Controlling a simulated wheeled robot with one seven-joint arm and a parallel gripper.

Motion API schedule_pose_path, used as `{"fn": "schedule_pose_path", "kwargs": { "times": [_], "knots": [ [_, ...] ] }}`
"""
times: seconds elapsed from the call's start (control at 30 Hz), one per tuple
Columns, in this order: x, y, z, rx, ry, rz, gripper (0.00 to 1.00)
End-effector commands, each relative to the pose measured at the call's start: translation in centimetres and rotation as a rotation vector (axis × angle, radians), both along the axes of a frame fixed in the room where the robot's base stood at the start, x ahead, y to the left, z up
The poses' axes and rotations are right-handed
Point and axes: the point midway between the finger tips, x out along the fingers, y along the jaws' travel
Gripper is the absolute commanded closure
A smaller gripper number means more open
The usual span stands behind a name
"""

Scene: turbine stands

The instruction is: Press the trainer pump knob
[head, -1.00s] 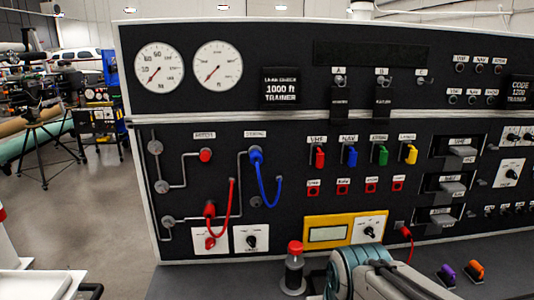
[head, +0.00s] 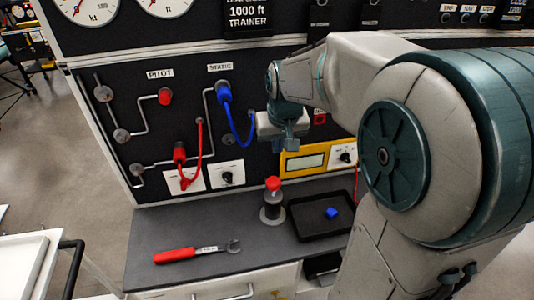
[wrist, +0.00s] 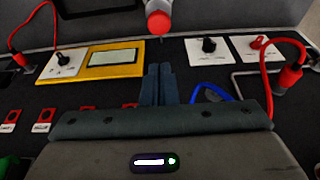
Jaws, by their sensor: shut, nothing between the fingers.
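The pump (head: 272,205) stands upright on the grey bench in front of the trainer panel, with a red knob (head: 273,183) on top. In the wrist view the red knob (wrist: 158,22) is at the top centre, beyond my fingertips and apart from them. My gripper (head: 291,145) is in front of the panel, above and slightly right of the pump, not touching it. In the wrist view my gripper's fingers (wrist: 158,72) are closed together with nothing between them.
A black tray (head: 318,232) with a blue piece (head: 332,212) lies right of the pump. A red-handled wrench (head: 195,253) lies at the front left. Red (head: 199,140) and blue (head: 236,122) hoses loop from the panel. A yellow-framed display (head: 305,160) is behind.

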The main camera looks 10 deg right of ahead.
Motion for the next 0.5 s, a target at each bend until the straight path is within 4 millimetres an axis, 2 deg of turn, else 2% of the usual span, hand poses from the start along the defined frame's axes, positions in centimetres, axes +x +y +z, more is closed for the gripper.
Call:
{"fn": "schedule_pose_path", "kwargs": {
  "times": [0.33, 0.5],
  "knots": [
    [0.1, -0.2, -0.1, 0.000, 0.000, -0.004, 1.00],
    [0.4, -0.2, -1.4, 0.000, 0.004, -0.003, 1.00]
  ]
}}
